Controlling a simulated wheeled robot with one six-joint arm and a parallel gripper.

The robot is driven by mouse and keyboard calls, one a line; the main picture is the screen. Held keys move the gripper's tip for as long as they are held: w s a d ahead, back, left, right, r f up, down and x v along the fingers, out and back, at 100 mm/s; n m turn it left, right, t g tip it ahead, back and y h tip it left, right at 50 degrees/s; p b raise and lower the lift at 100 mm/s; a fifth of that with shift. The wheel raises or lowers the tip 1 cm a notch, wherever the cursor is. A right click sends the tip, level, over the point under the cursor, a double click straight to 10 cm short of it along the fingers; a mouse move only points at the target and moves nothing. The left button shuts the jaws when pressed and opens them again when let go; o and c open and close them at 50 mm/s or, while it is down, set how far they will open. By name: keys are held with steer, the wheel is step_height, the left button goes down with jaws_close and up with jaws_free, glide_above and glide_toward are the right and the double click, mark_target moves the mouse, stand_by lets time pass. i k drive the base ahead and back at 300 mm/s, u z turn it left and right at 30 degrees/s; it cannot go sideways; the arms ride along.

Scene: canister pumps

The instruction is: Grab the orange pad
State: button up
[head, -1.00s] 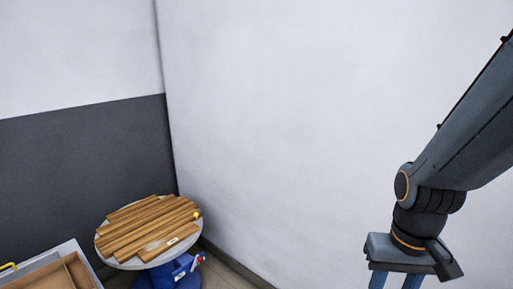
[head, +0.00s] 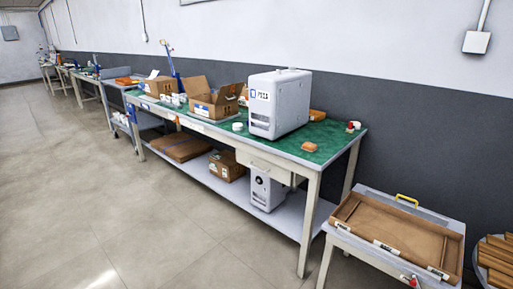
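A small orange block-like item (head: 309,147) lies on the green top of the long workbench (head: 335,133), near its front edge and right of the white machine. It looks like the orange pad, but it is too small to be sure. Another orange item (head: 317,115) is partly hidden behind the machine's right side. More orange (head: 126,80) shows at the far end on a cart. My gripper is not in the current head view.
A white machine (head: 278,103) and open cardboard boxes (head: 212,104) stand on the bench. A lower shelf (head: 290,215) holds boxes and another white unit. A tray table (head: 400,225) and wooden slats (head: 497,258) are at right. The floor (head: 150,220) at left is clear.

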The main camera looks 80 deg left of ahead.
mark_target(308, 146)
steer(key=u, duration=3.1)
steer(key=i, duration=2.35)
steer(key=z, duration=1.05)
steer(key=i, duration=0.6)
steer(key=z, duration=0.3)
